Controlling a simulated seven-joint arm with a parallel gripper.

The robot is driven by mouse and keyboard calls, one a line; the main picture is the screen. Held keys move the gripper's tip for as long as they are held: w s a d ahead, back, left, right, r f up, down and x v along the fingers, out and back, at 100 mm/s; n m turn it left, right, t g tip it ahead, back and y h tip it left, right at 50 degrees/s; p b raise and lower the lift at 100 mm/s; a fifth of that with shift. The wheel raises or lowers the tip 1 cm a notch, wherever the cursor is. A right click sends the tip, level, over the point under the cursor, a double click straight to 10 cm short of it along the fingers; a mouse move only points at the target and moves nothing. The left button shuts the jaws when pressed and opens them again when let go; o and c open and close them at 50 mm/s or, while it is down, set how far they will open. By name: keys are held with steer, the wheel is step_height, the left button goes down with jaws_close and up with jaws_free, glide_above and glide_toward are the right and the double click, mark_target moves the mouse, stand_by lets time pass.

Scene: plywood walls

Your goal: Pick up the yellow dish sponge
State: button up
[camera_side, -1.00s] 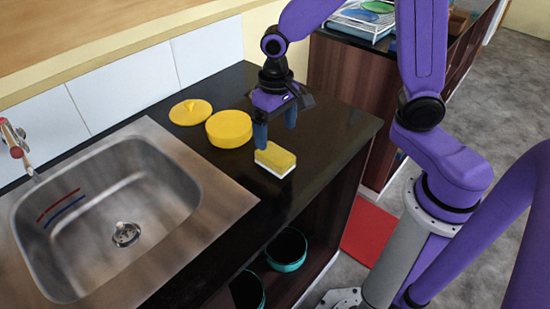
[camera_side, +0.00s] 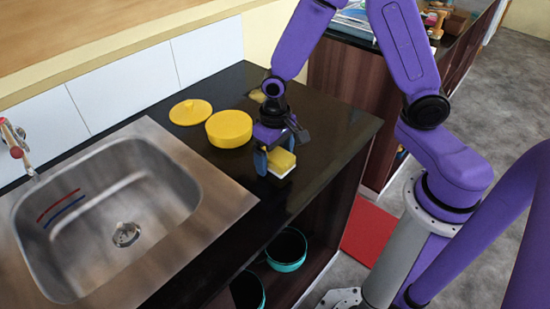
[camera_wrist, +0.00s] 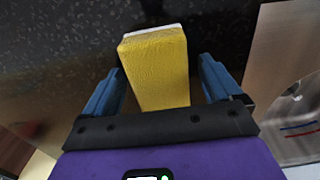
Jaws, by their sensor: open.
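The yellow dish sponge (camera_side: 282,162) has a white underside and sits on the dark counter near its front edge, right of the sink. In the wrist view the sponge (camera_wrist: 158,66) lies between the two blue fingers, with a gap on each side. My gripper (camera_side: 273,160) is open and low over the sponge, its fingers straddling it. It also shows in the wrist view (camera_wrist: 165,85). In the side view the fingers partly hide the sponge.
A yellow pot (camera_side: 229,130) and a yellow lid (camera_side: 190,112) stand on the counter left of my gripper. The steel sink (camera_side: 218,205) is further left. Teal-rimmed bowls (camera_side: 287,266) sit on the shelf below. The counter right of the sponge is clear.

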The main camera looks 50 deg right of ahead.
mark_target(275, 153)
steer(key=c, duration=1.1)
steer(key=shift+r, duration=0.15)
steer(key=shift+r, duration=0.5)
step_height(275, 153, up, 2)
steer(key=shift+r, duration=0.1)
steer(key=shift+s+d+r, duration=0.6)
steer(key=shift+s+r, duration=1)
steer(key=shift+s, duration=0.65)
steer(key=shift+s+d+r, duration=0.55)
steer(key=shift+s+r, duration=1)
steer(key=shift+s, duration=0.75)
steer(key=shift+s+d+r, duration=0.6)
steer(key=shift+s+r, duration=1)
steer(key=shift+s, duration=0.65)
